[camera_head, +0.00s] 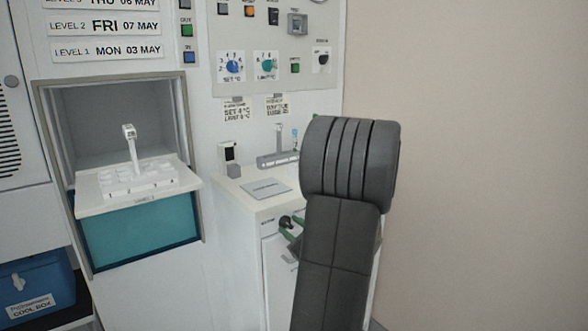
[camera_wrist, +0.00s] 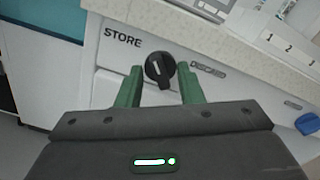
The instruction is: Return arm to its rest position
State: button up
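My gripper (camera_wrist: 158,88) shows in the wrist view with two green fingers apart, one on each side of a black knob. The black knob (camera_wrist: 160,69) is on the white cabinet front between the labels STORE and DISCARD. No contact between fingers and knob can be made out. In the head view my dark grey arm stands in front of the cabinet and hides much of it. The green fingers (camera_head: 292,231) show beside the knob (camera_head: 286,221), left of the arm.
An open compartment (camera_head: 38,110) at left has a pulled-out white tray (camera_head: 85,206) with an upright white piece. The white cabinet top (camera_head: 226,187) holds a flat plate (camera_head: 265,188) and a grey rack (camera_head: 270,162). A blue cool box (camera_head: 35,285) sits lower left. The beige wall side is clear.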

jog(key=m+p, duration=0.3)
jog(key=p, duration=0.2)
jog(key=shift+r+m, duration=0.2)
jog(key=shift+m, duration=0.2)
jog(key=m+p, duration=0.3)
jog(key=p, duration=0.2)
jog(key=shift+m, duration=0.4)
jog(key=shift+d+f+m+p, duration=0.1)
jog(key=shift+m+p, duration=1.3)
jog(key=shift+p, duration=0.4)
jog(key=shift+f+m+p, duration=0.1)
jog(key=shift+m+p, duration=1.3)
jog(key=shift+p, duration=0.35)
